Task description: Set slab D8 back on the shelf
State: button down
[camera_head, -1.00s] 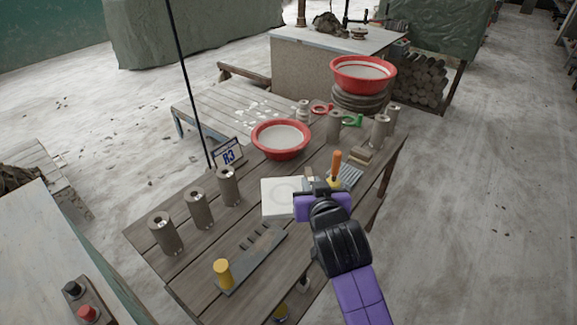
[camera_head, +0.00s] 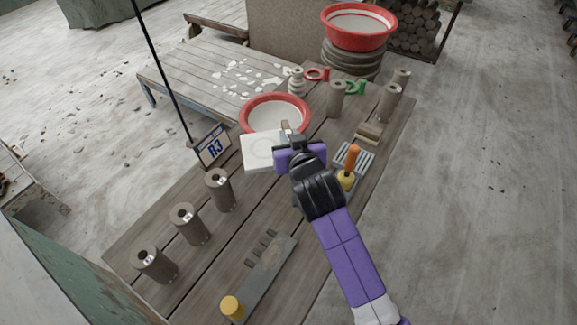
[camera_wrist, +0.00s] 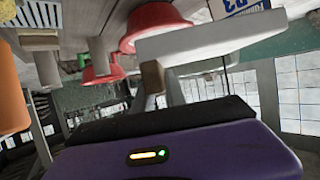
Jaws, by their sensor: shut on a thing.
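A square white slab (camera_head: 256,152) with a faint round mark is held in my gripper (camera_head: 286,136), near its right edge in the head view. No label on it is readable. It appears raised above the wooden table (camera_head: 215,255) and overlaps the near rim of a red bowl in the picture. I cannot make out a shelf for certain.
Several grey cylinders (camera_head: 184,224) stand along the table's left side and far right. The red bowl (camera_head: 276,113), an R3 sign (camera_head: 214,148), an orange-handled tool (camera_head: 353,160) and a slotted grey bar (camera_head: 262,273) are on or beside it. Another red bowl (camera_head: 358,25) sits on a stack behind.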

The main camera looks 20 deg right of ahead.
notch_tip(320, 180, down, 16)
jog(key=shift+b, duration=0.4)
jog(key=shift+f, duration=0.1)
jog(key=c, duration=1.8)
grip_release()
jog(key=shift+f, duration=0.15)
jog(key=o, duration=0.4)
jog(key=shift+o, duration=0.2)
jog(key=shift+r, duration=0.25)
jog(key=b+v, duration=0.1)
jog(key=v, duration=1.1)
